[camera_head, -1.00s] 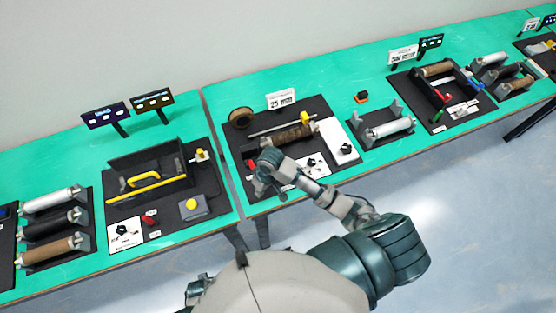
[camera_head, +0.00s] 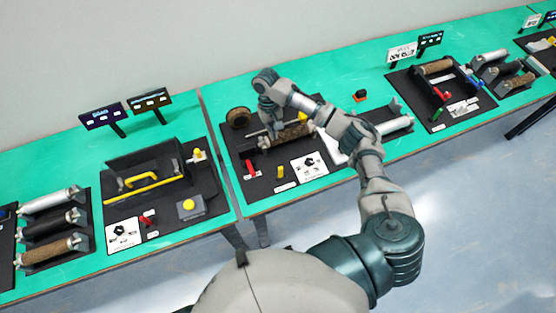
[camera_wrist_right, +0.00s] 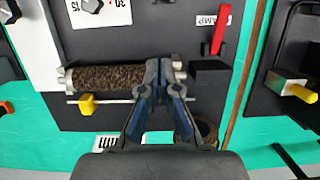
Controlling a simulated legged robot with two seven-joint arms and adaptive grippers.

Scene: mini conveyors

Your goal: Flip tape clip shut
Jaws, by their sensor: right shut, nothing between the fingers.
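My right gripper (camera_head: 266,143) is shut and empty over the dark station board (camera_head: 236,140). In the right wrist view, its fingertips (camera_wrist_right: 165,65) appear over the right end of the speckled brown roller (camera_wrist_right: 105,78); contact cannot be told. The roller (camera_head: 295,132) lies partly behind my arm in the head view. A yellow block (camera_wrist_right: 87,105) sits on a thin metal rod beside the roller. A red lever (camera_wrist_right: 220,35) stands on a black block, right of the fingers; it also shows in the head view (camera_head: 250,168). I cannot tell which part is the tape clip. My left gripper is not in view.
A brown tape ring (camera_head: 239,117) lies at the board's back left corner, partly behind the gripper in the wrist view (camera_wrist_right: 207,130). A small yellow piece (camera_head: 280,172) and a white dial card (camera_head: 309,165) are at the front. Another station with a yellow handle (camera_head: 146,181) stands left.

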